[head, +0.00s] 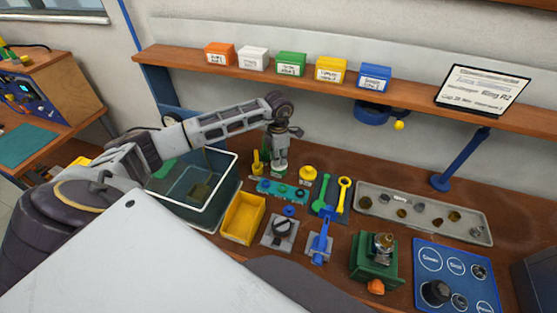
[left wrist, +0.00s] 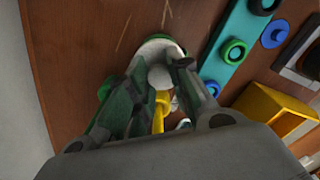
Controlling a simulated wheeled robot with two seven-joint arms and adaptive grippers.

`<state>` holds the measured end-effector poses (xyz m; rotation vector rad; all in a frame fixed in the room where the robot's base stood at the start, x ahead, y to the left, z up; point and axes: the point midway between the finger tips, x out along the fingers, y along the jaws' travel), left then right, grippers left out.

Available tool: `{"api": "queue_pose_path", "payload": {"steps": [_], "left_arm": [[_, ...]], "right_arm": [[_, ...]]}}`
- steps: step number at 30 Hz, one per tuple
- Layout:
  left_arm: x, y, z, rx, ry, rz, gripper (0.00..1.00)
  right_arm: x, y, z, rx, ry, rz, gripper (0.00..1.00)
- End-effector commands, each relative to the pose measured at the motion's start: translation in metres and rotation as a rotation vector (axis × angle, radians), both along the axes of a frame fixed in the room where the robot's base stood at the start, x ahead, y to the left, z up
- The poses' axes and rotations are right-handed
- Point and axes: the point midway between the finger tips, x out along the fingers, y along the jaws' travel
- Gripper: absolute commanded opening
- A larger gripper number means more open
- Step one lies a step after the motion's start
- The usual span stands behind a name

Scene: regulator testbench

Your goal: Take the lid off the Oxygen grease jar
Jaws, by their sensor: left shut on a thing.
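A small white and green jar (head: 279,172) stands on the wooden bench behind the teal strip; I cannot read its label. My left gripper (head: 280,158) points down onto the top of the jar. In the left wrist view the fingers (left wrist: 158,80) are shut on a pale round piece, which looks like the jar's lid (left wrist: 160,76). A white and green rim (left wrist: 165,46) shows just beyond the fingertips. The fingers hide much of the jar, and I cannot tell whether the lid is apart from it. My right gripper is not in view.
A yellow bottle (head: 257,163) stands close left of the jar, and a yellow knobbed part (head: 307,174) stands to its right. The teal strip (head: 262,186) lies in front. A clear bin (head: 163,196) and yellow tray (head: 243,219) are nearby. A shelf (head: 300,79) runs above.

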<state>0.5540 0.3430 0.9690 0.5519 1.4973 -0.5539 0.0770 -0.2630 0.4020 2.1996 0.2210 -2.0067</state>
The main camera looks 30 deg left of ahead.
Motion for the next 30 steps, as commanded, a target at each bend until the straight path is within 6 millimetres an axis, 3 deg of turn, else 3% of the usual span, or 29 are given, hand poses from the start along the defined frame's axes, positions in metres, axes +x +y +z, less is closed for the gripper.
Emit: {"api": "queue_pose_path", "payload": {"steps": [18, 30], "left_arm": [[0.001, 0.0, 0.079, 0.002, -0.001, 0.001, 0.08], [0.0, 0.0, 0.089, 0.001, 0.002, 0.0, 0.08]], "right_arm": [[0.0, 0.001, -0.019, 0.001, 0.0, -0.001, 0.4], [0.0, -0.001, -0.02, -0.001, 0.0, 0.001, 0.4]]}}
